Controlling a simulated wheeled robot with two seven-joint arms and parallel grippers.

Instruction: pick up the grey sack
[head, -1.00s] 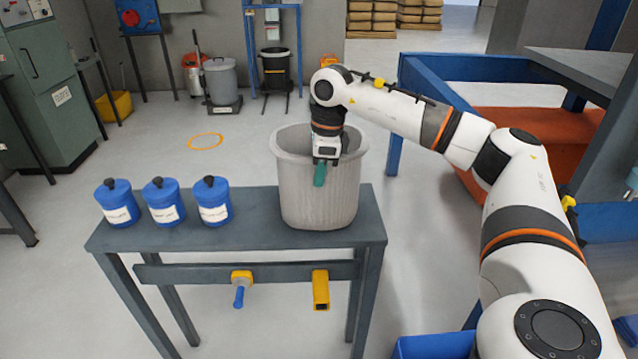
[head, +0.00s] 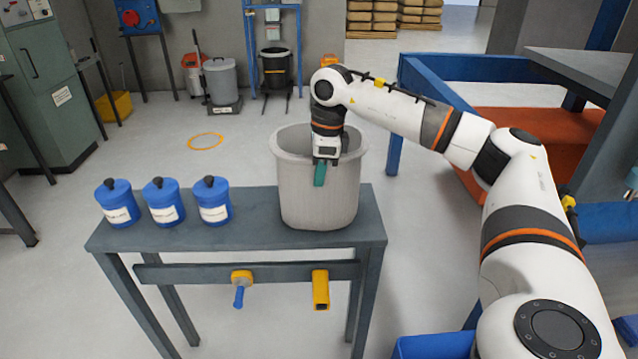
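A light grey, open-topped container (head: 300,195) stands upright at the right end of the grey table. It looks like a ribbed bin or bucket, and I see nothing else grey that is clearly a sack. Most of its inside is hidden from here. My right gripper (head: 320,172) points down at its near rim. One teal finger shows outside, in front of the near wall. The other finger is hidden, so I cannot tell whether the gripper is closed on the wall. My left gripper is not in view.
Several blue lidded canisters (head: 163,201) stand on the left of the table (head: 250,233). A blue handle (head: 239,296) and a yellow piece (head: 320,290) are on its front rail. A blue frame (head: 455,68) stands behind my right arm. The floor behind the table is mostly clear.

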